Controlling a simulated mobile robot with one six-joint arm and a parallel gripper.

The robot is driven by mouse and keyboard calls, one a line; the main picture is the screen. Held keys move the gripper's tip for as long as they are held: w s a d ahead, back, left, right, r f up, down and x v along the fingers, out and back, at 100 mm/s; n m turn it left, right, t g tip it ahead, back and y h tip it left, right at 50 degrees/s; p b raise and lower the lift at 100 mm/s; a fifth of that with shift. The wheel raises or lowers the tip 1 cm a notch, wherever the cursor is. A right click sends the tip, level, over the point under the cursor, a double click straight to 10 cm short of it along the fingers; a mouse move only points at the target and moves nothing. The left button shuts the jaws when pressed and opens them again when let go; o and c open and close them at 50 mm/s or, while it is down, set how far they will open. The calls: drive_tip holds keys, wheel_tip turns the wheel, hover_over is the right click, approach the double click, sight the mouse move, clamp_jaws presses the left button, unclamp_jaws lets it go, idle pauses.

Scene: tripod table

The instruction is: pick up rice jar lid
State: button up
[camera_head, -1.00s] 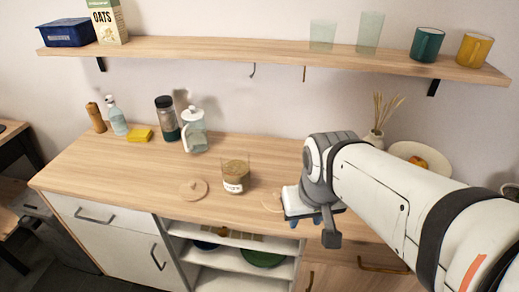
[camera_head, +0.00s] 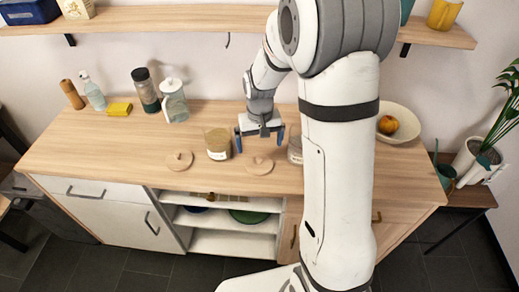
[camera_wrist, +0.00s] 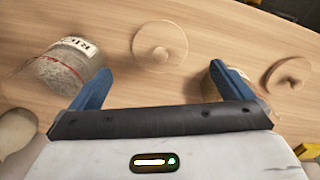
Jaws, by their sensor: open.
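The rice jar (camera_wrist: 62,70), its label partly readable as "RIC", lies left of my gripper in the wrist view. In the head view it is the right jar (camera_head: 294,147), partly hidden by my arm. A round wooden lid with a knob (camera_head: 260,165) lies flat on the counter near it. This lid (camera_wrist: 160,44) shows beyond and between my fingertips in the wrist view. A similar lid (camera_head: 180,160) lies farther left, also at right in the wrist view (camera_wrist: 288,73). My gripper (camera_head: 260,143) is open and empty, fingers pointing down, behind the near lid.
Another labelled jar (camera_head: 218,144) stands close beside my gripper's left finger and is partly hidden behind a finger in the wrist view (camera_wrist: 218,80). A glass pitcher (camera_head: 173,103), dark-topped bottle (camera_head: 146,92) and yellow sponge (camera_head: 120,109) stand back left. A bowl (camera_head: 400,123) is at right.

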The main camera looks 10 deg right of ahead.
sight(259, 159)
drive_tip(key=shift+w+f, duration=0.6)
drive_tip(key=shift+f, duration=0.25)
drive_tip(key=shift+s+f+p, duration=0.1)
drive_tip(key=shift+f+p, duration=0.95)
drive_tip(key=shift+f, duration=2.85)
drive_tip(key=shift+c, duration=0.4)
drive_tip(key=c, duration=0.8)
